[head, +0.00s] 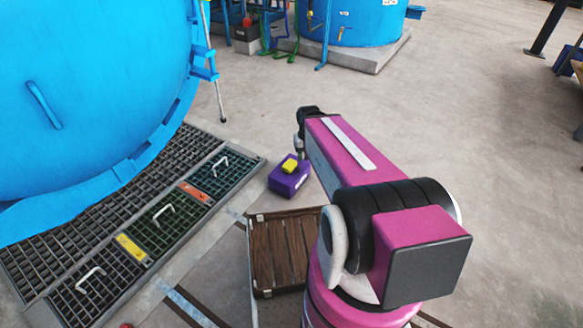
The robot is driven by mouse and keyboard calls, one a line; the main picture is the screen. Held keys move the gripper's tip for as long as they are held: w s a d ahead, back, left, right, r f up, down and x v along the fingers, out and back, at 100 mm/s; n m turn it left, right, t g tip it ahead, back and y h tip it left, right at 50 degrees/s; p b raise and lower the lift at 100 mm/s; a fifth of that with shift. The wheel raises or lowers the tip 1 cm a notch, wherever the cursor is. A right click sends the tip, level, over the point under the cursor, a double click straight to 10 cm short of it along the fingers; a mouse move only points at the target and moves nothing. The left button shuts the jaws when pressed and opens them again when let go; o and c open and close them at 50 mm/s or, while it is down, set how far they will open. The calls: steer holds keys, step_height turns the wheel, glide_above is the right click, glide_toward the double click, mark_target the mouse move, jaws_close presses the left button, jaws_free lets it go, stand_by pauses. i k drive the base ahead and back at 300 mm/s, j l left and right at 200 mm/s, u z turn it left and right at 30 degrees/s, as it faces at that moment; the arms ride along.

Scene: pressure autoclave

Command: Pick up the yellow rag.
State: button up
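A small yellow thing (290,166), which looks like the yellow rag, lies on top of a purple box (289,178) on the concrete floor near the middle of the head view. My pink arm reaches away from the lower right, and its dark far end (304,128) is just above and to the right of the box in the picture. My gripper's fingers cannot be made out there, so whether it is open or shut does not show. No contact with the yellow thing is visible.
A large blue vessel (85,85) fills the upper left beside floor grates (85,240) with raised handles. A brown slatted wooden platform (283,250) lies in front of the box. A blue tank (355,20) stands at the back.

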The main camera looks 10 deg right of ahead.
mark_target(290, 165)
steer(key=u, duration=1.5)
steer(key=z, duration=1.5)
steer(key=i+j+z, duration=0.2)
steer(key=i+j, duration=0.3)
